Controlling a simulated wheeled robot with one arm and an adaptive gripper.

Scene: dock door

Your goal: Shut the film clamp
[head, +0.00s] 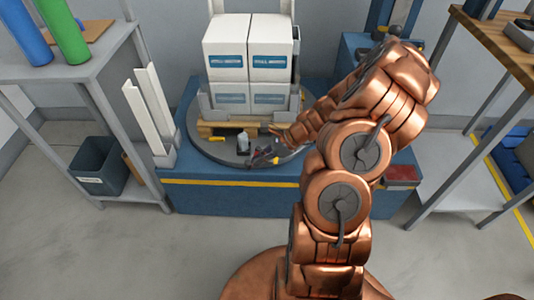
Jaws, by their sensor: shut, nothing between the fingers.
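My copper arm reaches over the round grey turntable (196,150) at the front of the wrapping machine. My gripper (256,162), dark and small in this view, is shut and empty, low over the turntable's front edge. I cannot single out the film clamp for sure among the small dark parts around the gripper. My wrist and forearm hide the right part of the turntable.
White cartons (226,62) stand stacked on a wooden pallet (212,129) on the turntable, behind my gripper. A small pale bottle (243,139) stands in front of them. A grey shelf (92,62) with green and blue rolls is left, a wood-topped bench (492,36) right. Floor in front is clear.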

